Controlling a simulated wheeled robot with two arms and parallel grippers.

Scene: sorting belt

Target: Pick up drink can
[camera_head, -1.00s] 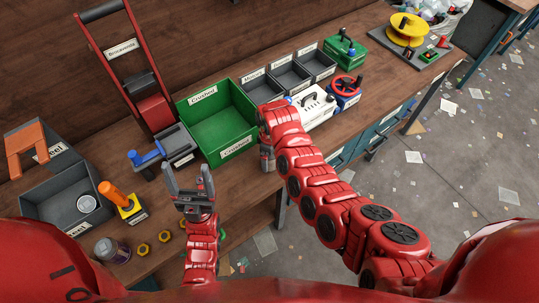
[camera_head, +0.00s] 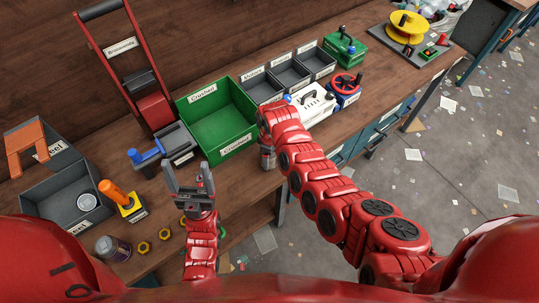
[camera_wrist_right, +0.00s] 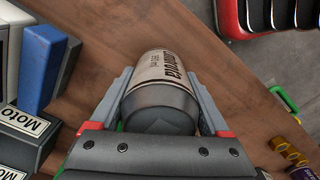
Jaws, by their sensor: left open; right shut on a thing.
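A silver-and-beige drink can (camera_wrist_right: 165,85) with dark lettering lies between the two fingers of my right gripper (camera_wrist_right: 160,98) in the right wrist view. The fingers are shut on its sides. In the head view my right gripper (camera_head: 267,156) is at the front edge of the bench, just right of the green bin, and the arm largely hides the can there. My left gripper (camera_head: 188,182) is open and empty, in front of the green bin and left of the right gripper.
The green bin labelled "Crushed" (camera_head: 239,143) stands behind my grippers. A grey bin (camera_head: 50,193) holding a round metal piece is at left, with a purple-grey can (camera_head: 112,249) near it. Yellow nuts (camera_head: 143,248) lie at the front. White and blue devices stand right of the right gripper.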

